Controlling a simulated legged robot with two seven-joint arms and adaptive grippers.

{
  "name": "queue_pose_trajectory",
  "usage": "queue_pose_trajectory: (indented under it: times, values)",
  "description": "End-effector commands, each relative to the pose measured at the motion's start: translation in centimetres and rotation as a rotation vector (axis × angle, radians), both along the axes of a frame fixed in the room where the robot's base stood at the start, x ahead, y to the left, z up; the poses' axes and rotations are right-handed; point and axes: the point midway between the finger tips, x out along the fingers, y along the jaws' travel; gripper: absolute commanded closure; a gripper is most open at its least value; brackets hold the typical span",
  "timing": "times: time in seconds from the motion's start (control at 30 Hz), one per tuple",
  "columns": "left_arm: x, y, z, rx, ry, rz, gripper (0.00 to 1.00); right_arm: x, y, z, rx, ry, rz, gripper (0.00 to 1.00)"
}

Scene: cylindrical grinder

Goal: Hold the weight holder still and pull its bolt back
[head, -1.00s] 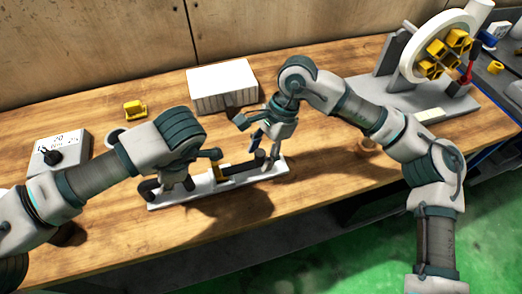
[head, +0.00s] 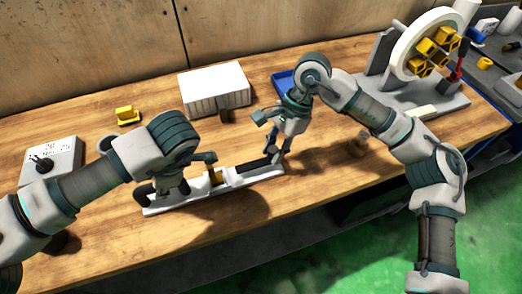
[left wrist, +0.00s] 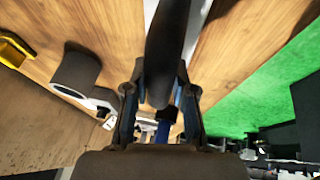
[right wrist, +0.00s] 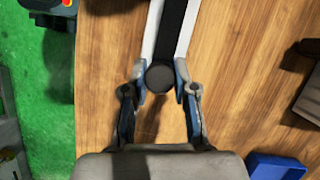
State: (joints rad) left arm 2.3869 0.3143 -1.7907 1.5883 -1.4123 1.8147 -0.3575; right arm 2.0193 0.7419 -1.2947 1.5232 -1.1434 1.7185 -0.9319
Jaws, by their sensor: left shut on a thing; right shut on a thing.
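The weight holder (head: 222,188) is a long white base with a yellow block (head: 216,175) near its middle. Its dark bolt (head: 253,166) lies along the right half. My left gripper (head: 170,185) is at the holder's left end, shut on a dark rounded handle that fills the left wrist view (left wrist: 166,50). My right gripper (head: 277,148) is at the right end. In the right wrist view its fingers (right wrist: 161,80) are shut around the bolt's round dark end (right wrist: 160,76). The arms hide parts of the holder's left end.
A white ribbed box (head: 215,88) and a blue tray (head: 284,80) stand behind. A yellow part (head: 127,115) and a control box (head: 50,160) are at left. A grey machine with a white wheel (head: 400,50) stands at right. The front table edge is close.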

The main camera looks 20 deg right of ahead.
Motion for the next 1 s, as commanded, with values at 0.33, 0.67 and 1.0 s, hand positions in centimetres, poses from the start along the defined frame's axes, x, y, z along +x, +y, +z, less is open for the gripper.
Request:
queue_pose_trajectory:
  times: [0.33,0.67,1.0]
  values:
    - [0.0,0.3,-0.2,0.005,0.004,0.004,1.00,0.1,-0.2,0.0,-0.003,0.000,-0.005,0.47]
    - [0.1,0.4,-0.2,0.005,0.003,0.004,1.00,0.1,-0.2,0.4,-0.003,0.000,-0.004,0.47]
    - [0.1,0.4,-0.1,0.005,0.002,0.005,1.00,0.9,-2.6,6.4,-0.001,-0.002,-0.006,0.47]
